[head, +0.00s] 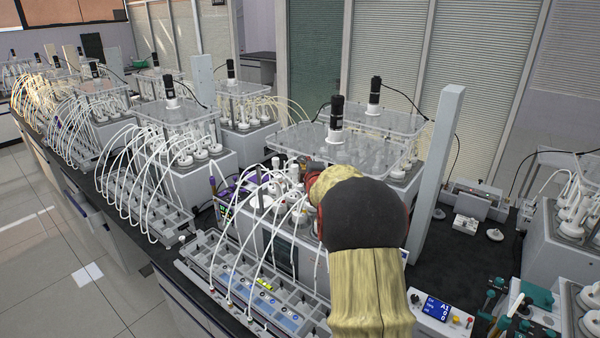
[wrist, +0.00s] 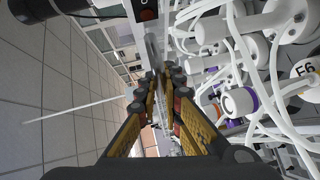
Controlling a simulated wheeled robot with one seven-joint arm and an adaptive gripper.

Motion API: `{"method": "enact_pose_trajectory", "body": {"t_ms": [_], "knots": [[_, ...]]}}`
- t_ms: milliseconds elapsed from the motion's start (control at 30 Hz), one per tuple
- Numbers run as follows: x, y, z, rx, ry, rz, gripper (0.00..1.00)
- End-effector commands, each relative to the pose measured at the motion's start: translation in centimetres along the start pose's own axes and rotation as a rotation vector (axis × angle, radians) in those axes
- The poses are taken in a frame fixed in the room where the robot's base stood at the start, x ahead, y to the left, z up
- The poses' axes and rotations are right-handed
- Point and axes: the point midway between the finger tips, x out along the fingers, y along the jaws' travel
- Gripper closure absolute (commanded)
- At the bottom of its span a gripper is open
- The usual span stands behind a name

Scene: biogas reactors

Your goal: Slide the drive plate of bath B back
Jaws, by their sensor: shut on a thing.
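A clear drive plate (head: 292,137) with an upright black motor (head: 336,113) lies over the bath in front of my arm. I cannot read a letter marking it as B. In the head view my arm covers the near right part of this bath and hides my gripper. In the wrist view my gripper (wrist: 165,84) has its two yellow and black fingers close together, shut on a thin edge that appears to be the drive plate's. The fingers hide most of the held part. White-capped bottles (wrist: 238,102) with tubes stand to the right of the fingers.
White tubes (head: 215,245) arch from the bottles to a long grey tray (head: 205,268) at the bench front. A tall grey post (head: 438,170) stands right of the arm. Another bath (head: 185,145) stands to the left. Dark bench top (head: 455,255) is partly clear at right.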

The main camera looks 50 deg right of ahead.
Motion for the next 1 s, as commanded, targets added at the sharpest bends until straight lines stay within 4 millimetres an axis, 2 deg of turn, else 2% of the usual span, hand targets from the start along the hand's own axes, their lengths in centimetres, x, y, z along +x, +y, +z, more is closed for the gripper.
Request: {"method": "enact_pose_trajectory", "body": {"t_ms": [200, 233, 567, 867, 1000], "knots": [[-0.03, 0.22, -0.09, 0.001, 0.001, 0.003, 1.0], [-0.03, 0.22, -0.1, 0.001, 0.001, 0.003, 0.92], [-0.05, 0.08, -0.07, 0.0, 0.001, 0.001, 0.73], [-0.13, 0.03, -0.05, 0.0, 0.0, 0.0, 0.73], [-0.92, 0.1, -0.05, 0.0, 0.0, 0.001, 0.73]]}}
